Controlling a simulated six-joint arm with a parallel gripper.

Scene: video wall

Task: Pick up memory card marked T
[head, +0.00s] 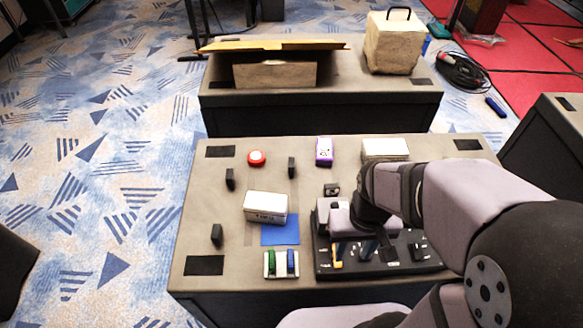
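No letter T is legible in the head view, so I cannot tell which thing is the marked memory card. A green piece (271,260) and a blue piece (291,260) stand upright side by side in a small white holder (281,275) at the table's front. Small dark upright pieces stand at the left (230,179), near the middle (292,167) and front left (216,236). My gripper (354,250) is over the black panel (400,262), right of the holder. Its two fingers look apart, with nothing clearly held between them. My arm hides part of the panel.
A white box (265,206) stands by a blue square (280,230). A second table (350,90) stands behind. The left middle is mostly clear.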

